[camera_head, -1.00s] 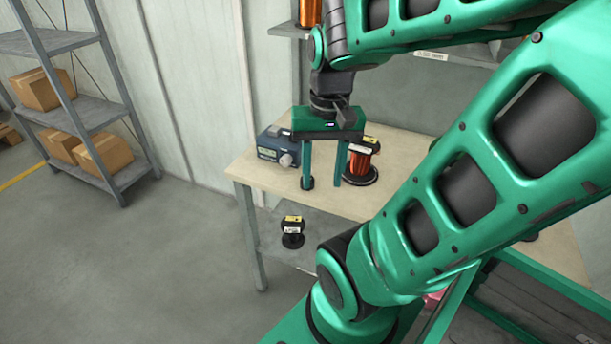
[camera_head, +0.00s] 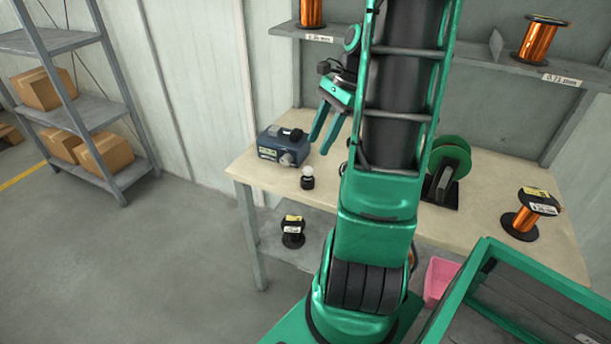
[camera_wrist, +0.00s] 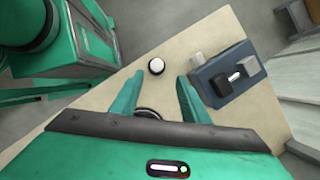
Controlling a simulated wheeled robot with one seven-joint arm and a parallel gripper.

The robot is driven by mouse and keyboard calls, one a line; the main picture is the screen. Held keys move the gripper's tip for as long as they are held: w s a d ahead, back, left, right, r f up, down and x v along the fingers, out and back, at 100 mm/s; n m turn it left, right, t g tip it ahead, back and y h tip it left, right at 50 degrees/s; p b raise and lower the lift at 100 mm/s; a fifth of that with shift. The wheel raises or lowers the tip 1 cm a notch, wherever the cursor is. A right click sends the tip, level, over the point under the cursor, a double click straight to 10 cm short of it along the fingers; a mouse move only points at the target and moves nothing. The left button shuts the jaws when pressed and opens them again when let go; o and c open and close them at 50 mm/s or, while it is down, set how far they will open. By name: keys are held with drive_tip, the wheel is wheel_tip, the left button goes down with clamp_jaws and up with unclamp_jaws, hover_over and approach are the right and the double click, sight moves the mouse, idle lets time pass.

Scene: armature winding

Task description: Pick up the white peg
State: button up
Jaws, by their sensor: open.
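The white peg (camera_head: 307,171) is a small piece with a rounded white top above a black base. It stands upright on the table, near its front left edge. In the wrist view its white top (camera_wrist: 156,65) shows just beyond the fingertips, between their lines. My gripper (camera_head: 319,146) is open and empty, with tilted green fingers, above and beyond the peg in the head view. Both spread fingers also show in the wrist view (camera_wrist: 160,76). Nothing is between the fingertips.
A blue device (camera_head: 283,146) stands left of the peg. A green spool on a stand (camera_head: 449,170) and a copper wire spool (camera_head: 524,218) are to the right. A small black spool (camera_head: 292,232) sits on the lower shelf. A pink bin (camera_head: 439,279) is below.

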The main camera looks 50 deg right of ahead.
sight(309, 167)
drive_tip(key=x, duration=0.9)
drive_tip(key=shift+s+a+f, duration=0.1)
drive_tip(key=shift+s, duration=0.1)
drive_tip(key=shift+c, duration=0.4)
clamp_jaws()
